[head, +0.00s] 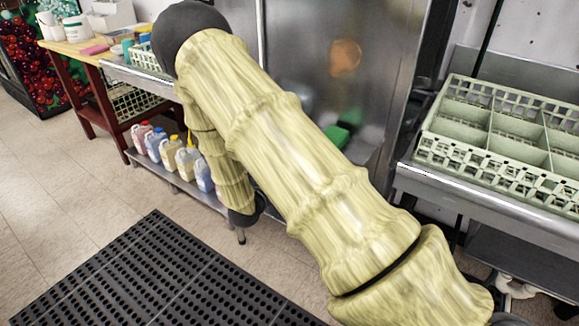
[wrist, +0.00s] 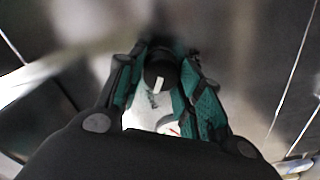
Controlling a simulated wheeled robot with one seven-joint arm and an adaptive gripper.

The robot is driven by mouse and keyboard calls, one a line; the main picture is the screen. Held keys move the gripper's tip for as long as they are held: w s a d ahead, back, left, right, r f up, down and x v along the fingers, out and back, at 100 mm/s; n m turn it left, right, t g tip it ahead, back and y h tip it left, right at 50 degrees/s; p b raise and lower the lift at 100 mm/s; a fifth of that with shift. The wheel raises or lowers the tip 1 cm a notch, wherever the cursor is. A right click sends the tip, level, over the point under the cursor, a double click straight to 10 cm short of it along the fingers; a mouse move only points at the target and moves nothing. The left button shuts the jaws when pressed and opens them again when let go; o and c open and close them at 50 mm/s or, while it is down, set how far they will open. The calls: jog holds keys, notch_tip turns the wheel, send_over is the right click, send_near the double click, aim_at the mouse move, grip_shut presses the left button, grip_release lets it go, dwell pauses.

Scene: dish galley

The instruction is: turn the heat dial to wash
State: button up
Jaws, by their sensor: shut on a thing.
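In the wrist view, the black heat dial (wrist: 160,66) with a short white pointer mark sits between the teal-padded fingers of my gripper (wrist: 162,58). The fingers are shut on the dial, one on each side. The pointer mark is on the dial's near side and leans slightly. A pale plate (wrist: 145,117) with small dark markings shows below the dial; the markings are too blurred to read. In the head view my own arm covers much of the scene, and the dial is not visible there.
In the head view, a steel machine front (head: 305,45) stands behind my arm. A pale green dish rack (head: 440,153) sits on the right counter. Several coloured jugs (head: 172,152) stand on a low shelf at left. A black floor mat (head: 155,275) lies on clear floor.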

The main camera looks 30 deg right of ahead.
dwell(0.4)
jog(key=o, duration=1)
jog(key=shift+a, duration=0.1)
jog(key=v, duration=1.1)
jog(key=shift+s+a+f, duration=0.1)
jog(key=shift+s+a, duration=0.1)
jog(key=shift+a, duration=0.15)
jog(key=s+a+f+n+y+p, duration=0.1)
jog(key=s+f+y+p, duration=0.1)
jog(key=s+f+y, duration=0.45)
jog(key=s+a+f+n+y+p, duration=0.1)
jog(key=s+f+y+p, duration=0.2)
jog(key=f, duration=0.6)
jog(key=s+a+f+g+y+p, duration=0.1)
jog(key=s+a+g+y, duration=0.1)
jog(key=s, duration=0.6)
jog(key=s+a+f+g+y+p, duration=0.1)
jog(key=s+a+f+g+y, duration=0.1)
jog(key=s, duration=0.7)
jog(key=s+a+f+g+y+p, duration=0.1)
jog(key=s+a+g+y, duration=0.1)
jog(key=s, duration=0.7)
jog(key=shift+a+f+m+g+y, duration=0.3)
jog(key=shift+a+m+g+y, duration=0.1)
jog(key=shift+a+y, duration=0.35)
